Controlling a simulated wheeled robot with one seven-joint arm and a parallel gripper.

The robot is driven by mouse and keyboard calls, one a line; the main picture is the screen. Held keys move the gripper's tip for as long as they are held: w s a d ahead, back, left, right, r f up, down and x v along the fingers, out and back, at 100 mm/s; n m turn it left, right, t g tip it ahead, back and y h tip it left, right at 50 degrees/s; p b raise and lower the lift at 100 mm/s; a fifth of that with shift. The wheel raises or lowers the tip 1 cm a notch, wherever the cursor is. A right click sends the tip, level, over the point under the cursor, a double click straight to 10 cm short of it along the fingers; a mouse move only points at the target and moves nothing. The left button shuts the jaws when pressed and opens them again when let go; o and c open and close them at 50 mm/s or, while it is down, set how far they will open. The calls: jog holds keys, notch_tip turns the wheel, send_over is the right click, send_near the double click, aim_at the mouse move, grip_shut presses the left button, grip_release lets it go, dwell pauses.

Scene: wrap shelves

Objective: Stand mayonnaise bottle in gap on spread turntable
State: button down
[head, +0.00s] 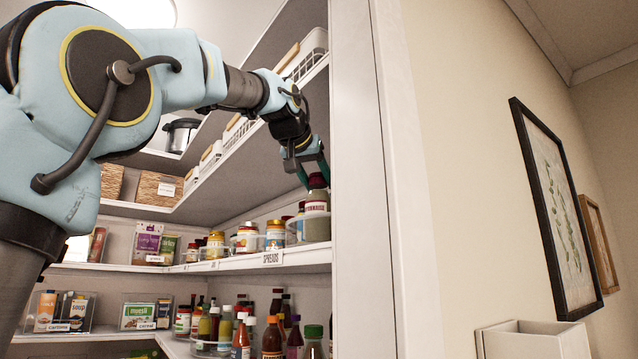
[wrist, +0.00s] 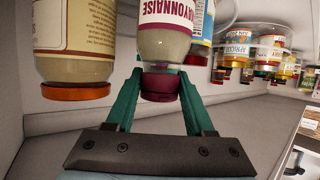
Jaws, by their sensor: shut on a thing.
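The mayonnaise bottle (head: 317,228) is upright at the right end of the spreads shelf, with a pale body and dark red cap. My gripper (head: 310,172) comes down from above and is shut on its cap. The wrist view is upside down; there the bottle (wrist: 165,45) hangs cap-down between the green fingers (wrist: 160,85). A clear-rimmed turntable (head: 294,234) with jars is beside the bottle in the head view. I cannot tell whether the bottle's base touches it, and the gap is hidden.
A second bottle with an orange cap (wrist: 75,50) stands close beside in the wrist view. Several jars, including an apricot jar (wrist: 235,48), stand on the other side. The white door frame (head: 370,180) is just right of the bottle. An upper shelf with white baskets (head: 308,55) is above.

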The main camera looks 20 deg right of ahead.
jog(key=shift+s+d, duration=0.1)
jog(key=shift+f, duration=0.1)
jog(key=shift+c, duration=1.3)
grip_release()
jog(key=b+v, duration=0.4)
jog(key=v, duration=0.8)
jog(key=shift+f, duration=0.1)
jog(key=shift+s, duration=0.1)
